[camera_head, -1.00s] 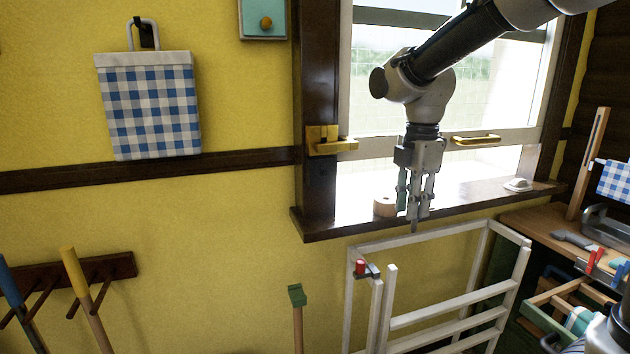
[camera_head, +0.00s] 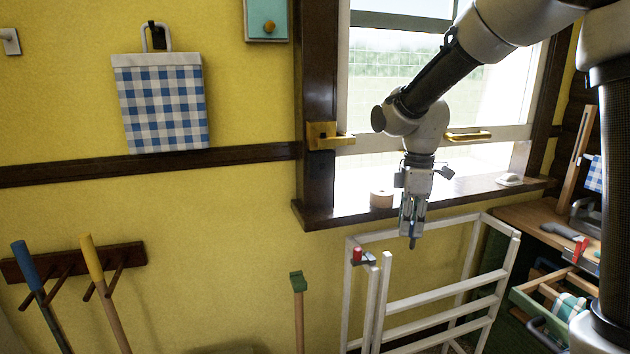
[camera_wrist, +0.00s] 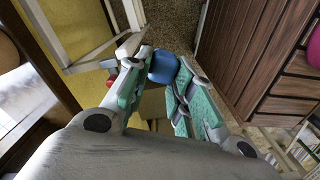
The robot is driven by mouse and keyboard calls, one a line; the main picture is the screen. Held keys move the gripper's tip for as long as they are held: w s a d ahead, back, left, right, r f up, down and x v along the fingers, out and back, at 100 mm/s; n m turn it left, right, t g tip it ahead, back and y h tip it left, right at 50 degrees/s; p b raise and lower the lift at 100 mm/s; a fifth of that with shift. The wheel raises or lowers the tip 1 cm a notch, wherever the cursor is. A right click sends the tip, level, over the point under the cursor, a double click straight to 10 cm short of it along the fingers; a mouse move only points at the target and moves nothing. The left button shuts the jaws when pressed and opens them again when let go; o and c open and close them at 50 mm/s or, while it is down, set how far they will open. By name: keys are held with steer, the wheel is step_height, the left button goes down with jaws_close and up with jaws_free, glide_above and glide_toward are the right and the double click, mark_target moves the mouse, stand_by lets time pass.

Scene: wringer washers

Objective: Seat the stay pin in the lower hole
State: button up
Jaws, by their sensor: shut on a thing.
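My gripper (camera_head: 412,232) points down in front of the window, above the white rack. It is shut on a small blue piece (camera_wrist: 163,68), which shows between the green finger pads in the wrist view. In the head view, only a dark blue tip (camera_head: 412,243) shows below the fingers. I cannot tell whether this piece is the stay pin. A red-topped piece (camera_head: 358,255) sits on a small dark bracket at the rack's upper left corner, left of and below my gripper. I cannot make out a lower hole.
The white slatted rack (camera_head: 440,297) stands below the window sill (camera_head: 340,214). A wooden roll (camera_head: 381,199) and a white item (camera_head: 509,179) lie on the sill. A brass latch (camera_head: 325,136) is on the window frame. A cluttered wooden bench (camera_head: 520,222) is at the right.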

steer(key=w+d+f+m, duration=0.2)
steer(key=d+f+m, duration=0.1)
steer(key=f+m, duration=0.5)
steer(key=w+d+f+m, duration=0.2)
steer(key=d+f+m, duration=0.2)
steer(key=f+m, duration=0.3)
step_height(320, 180, down, 5)
steer(key=shift+w+d+r+m, duration=0.15)
steer(key=shift+w+d+m, duration=0.15)
steer(key=shift+m, duration=0.1)
